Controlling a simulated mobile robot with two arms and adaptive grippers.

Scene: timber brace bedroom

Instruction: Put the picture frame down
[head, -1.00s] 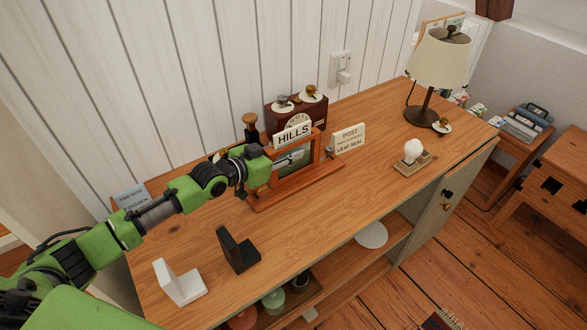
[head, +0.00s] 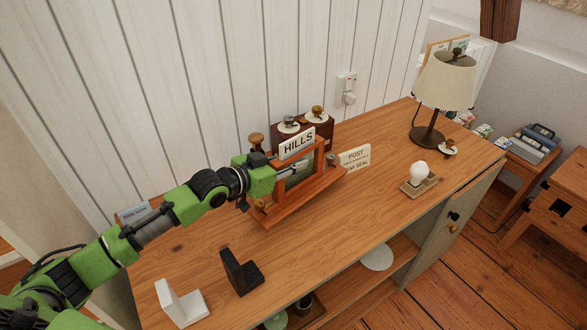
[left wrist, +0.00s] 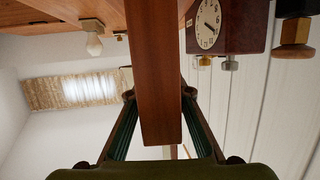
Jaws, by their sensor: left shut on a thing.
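The picture frame (head: 306,192) is reddish-brown wood with a HILLS sign on its top and a wide base. It is over the back middle of the wooden cabinet top, tilted slightly in the head view; I cannot tell whether its base touches the top. My left gripper (head: 284,171) reaches it from the left and is shut on it. In the left wrist view, a wooden bar of the frame (left wrist: 153,80) lies between the fingers. The gripper hides part of the frame's left side. My right gripper is not in view.
A clock (left wrist: 222,28) stands behind the frame and a POST sign (head: 355,157) to its right. A bulb on a stand (head: 418,178) and a lamp (head: 446,82) are farther right. Black (head: 240,273) and white (head: 178,305) bookends stand front left. The top's front middle is clear.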

